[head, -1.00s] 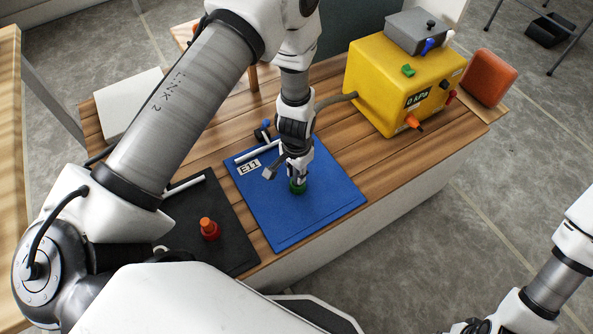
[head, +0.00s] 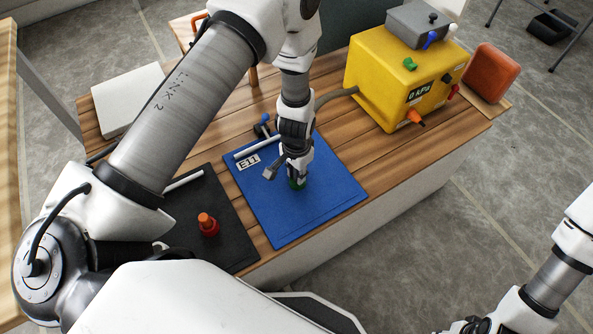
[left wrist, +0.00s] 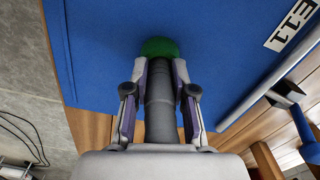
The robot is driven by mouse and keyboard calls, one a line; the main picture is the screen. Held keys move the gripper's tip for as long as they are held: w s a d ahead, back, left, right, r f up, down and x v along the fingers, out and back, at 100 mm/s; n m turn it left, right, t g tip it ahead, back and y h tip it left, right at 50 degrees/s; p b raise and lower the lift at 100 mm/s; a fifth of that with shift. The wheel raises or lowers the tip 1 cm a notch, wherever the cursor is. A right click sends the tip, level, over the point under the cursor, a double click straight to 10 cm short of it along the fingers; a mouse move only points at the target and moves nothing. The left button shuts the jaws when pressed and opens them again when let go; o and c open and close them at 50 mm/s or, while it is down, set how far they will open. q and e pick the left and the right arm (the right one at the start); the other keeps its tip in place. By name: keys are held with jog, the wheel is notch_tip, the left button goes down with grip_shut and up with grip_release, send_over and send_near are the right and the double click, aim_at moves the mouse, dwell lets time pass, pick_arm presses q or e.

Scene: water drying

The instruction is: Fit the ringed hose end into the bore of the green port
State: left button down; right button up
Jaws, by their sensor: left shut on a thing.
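My left gripper (head: 298,174) is upright over the blue mat and shut on the dark grey hose end (left wrist: 159,100), which stands between its two fingers in the left wrist view. The green port (head: 297,184) sits on the blue mat (head: 325,205), straight below the fingertips and mostly covered by them. In the left wrist view the green port (left wrist: 160,46) shows just beyond the tip of the hose end. The tip meets the green in that picture; the bore and the ring are hidden, so I cannot tell how deep the tip sits.
A yellow box (head: 385,75) with a "0 kPa" display stands at the back right, beside an orange block (head: 492,72). A red-orange fitting (head: 208,225) stands on the black mat (head: 235,245) at left. The front right of the blue mat is clear.

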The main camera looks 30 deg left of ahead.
pick_arm(q)
jog(key=c, duration=0.9)
grip_release()
notch_tip(320, 180, up, 12)
jog(key=shift+f, duration=0.1)
